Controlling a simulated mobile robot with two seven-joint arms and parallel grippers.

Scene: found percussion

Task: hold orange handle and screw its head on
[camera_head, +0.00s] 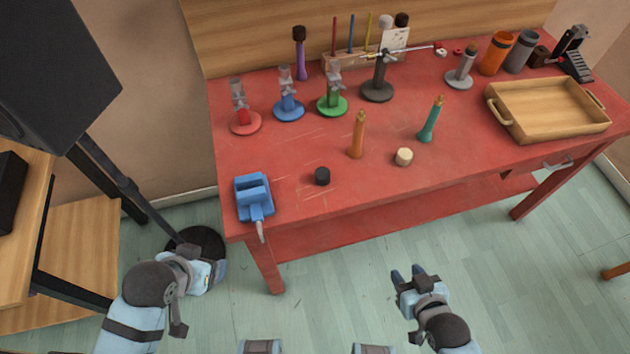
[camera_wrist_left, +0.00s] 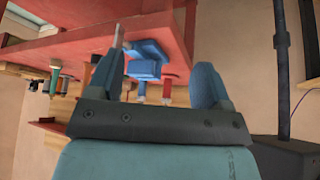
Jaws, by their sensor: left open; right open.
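The orange handle (camera_head: 358,135) stands upright on the red table, with a thin tip at its top. A black head (camera_head: 322,176) lies to its left and a cream head (camera_head: 404,156) to its right, both loose on the table. A teal handle (camera_head: 431,120) stands further right. My right gripper (camera_head: 408,274) is open and empty, in front of the table over the floor. My left gripper (camera_head: 213,272) is low at the left, off the table's front left corner. In the left wrist view its fingers (camera_wrist_left: 157,85) are apart with nothing held between them.
A blue vise (camera_head: 253,197) sits at the table's front left corner. Red, blue (camera_head: 288,106) and green stands line the back left. A wooden tray (camera_head: 501,117) is at the right. A black speaker (camera_head: 60,65) on a stand is left of the table.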

